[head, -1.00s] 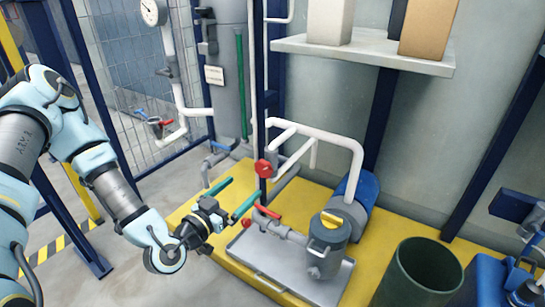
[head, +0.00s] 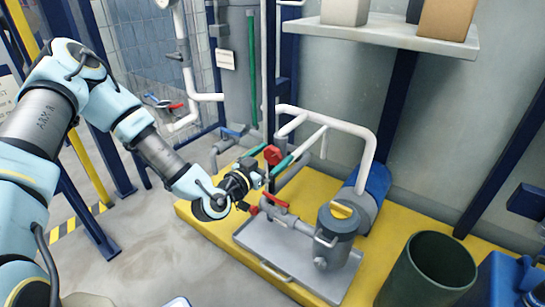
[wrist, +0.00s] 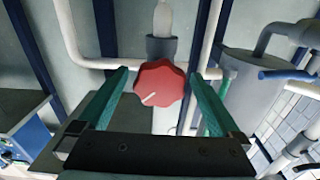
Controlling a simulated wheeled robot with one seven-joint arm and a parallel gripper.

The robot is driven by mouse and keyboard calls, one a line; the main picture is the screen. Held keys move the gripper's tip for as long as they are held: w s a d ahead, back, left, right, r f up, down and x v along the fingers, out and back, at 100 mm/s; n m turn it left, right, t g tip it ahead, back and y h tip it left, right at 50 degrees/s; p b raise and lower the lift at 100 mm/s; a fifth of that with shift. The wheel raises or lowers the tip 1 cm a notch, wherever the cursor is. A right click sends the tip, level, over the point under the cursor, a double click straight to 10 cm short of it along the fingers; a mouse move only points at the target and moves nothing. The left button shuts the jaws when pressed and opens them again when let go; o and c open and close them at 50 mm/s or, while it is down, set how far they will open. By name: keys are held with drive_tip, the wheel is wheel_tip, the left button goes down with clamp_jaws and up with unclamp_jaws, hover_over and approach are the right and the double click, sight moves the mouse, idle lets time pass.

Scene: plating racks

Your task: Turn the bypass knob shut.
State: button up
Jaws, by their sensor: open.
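The red bypass knob (head: 272,155) sits on the white pipework above the yellow skid. In the wrist view the knob (wrist: 160,84) is a scalloped red disc with a white mark pointing to the lower left. My gripper (head: 268,159) is open at the knob. Its two teal fingers (wrist: 158,75) show left and right of the knob, with a visible gap on each side in the picture. I cannot tell whether the fingertips reach past the knob's face. The gripper and a finger hide part of the pipe below the knob in the head view.
A red lever valve (head: 268,200) and a grey strainer pot (head: 338,230) stand on a metal tray just below my gripper. White pipes (head: 335,122) run close behind the knob. A shelf (head: 400,33) hangs above. A dark green bin (head: 430,275) stands front right.

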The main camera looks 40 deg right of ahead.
drive_tip(key=c, duration=1.4)
drive_tip(key=shift+o, duration=0.2)
drive_tip(key=shift+r+n+p, duration=0.1)
drive_tip(key=shift+n+p, duration=0.45)
drive_tip(key=shift+n, duration=0.55)
drive_tip(key=shift+n+p, duration=0.35)
drive_tip(key=shift+n, duration=0.95)
drive_tip(key=o, duration=1.4)
drive_tip(key=shift+c, duration=0.2)
drive_tip(key=p+v, duration=0.2)
drive_tip(key=v, duration=0.9)
